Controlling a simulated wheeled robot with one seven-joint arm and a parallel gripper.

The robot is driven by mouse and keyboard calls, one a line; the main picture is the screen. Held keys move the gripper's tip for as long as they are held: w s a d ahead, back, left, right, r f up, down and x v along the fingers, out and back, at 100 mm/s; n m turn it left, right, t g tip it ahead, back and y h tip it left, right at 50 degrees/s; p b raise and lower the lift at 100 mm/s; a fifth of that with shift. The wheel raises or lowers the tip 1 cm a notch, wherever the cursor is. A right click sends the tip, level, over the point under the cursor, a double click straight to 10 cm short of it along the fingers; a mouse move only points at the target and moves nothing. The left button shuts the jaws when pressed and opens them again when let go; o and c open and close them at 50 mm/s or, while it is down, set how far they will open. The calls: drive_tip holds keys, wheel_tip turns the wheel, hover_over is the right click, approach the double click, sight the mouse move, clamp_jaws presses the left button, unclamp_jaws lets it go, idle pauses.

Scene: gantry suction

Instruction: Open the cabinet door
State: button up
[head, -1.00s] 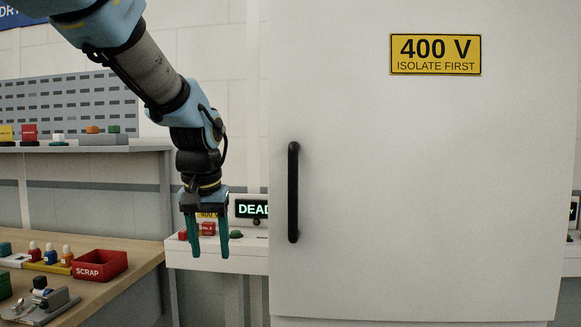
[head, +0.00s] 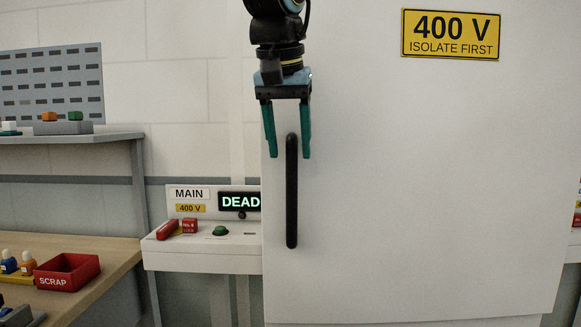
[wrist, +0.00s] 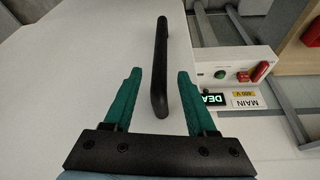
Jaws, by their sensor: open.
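The cabinet door (head: 420,190) is a large white panel that looks shut, with a yellow 400 V ISOLATE FIRST sign (head: 451,34) near its top. A black vertical bar handle (head: 291,190) is on its left side. My gripper (head: 287,156) has teal fingers and is open and empty. In the head view it points down at the handle's upper end, one finger on each side in the picture. In the wrist view the handle (wrist: 161,70) lies between and ahead of the open fingers (wrist: 158,75), touching neither. How far the fingers are from the door is hard to tell.
A white MAIN 400 V panel (head: 205,258) with a DEAD display (head: 240,202), red handle and green button stands left of the door. A wooden bench (head: 85,296) with a red SCRAP bin (head: 67,272) is at lower left, below a grey shelf (head: 70,138).

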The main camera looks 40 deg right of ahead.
sight(290, 157)
drive_tip(key=x, duration=0.5)
drive_tip(key=shift+w+d+f+p, duration=0.1)
drive_tip(key=shift+f+p, duration=0.25)
drive_tip(key=shift+p, duration=0.05)
drive_tip(key=shift+c, duration=0.3)
clamp_jaws()
idle(0.7)
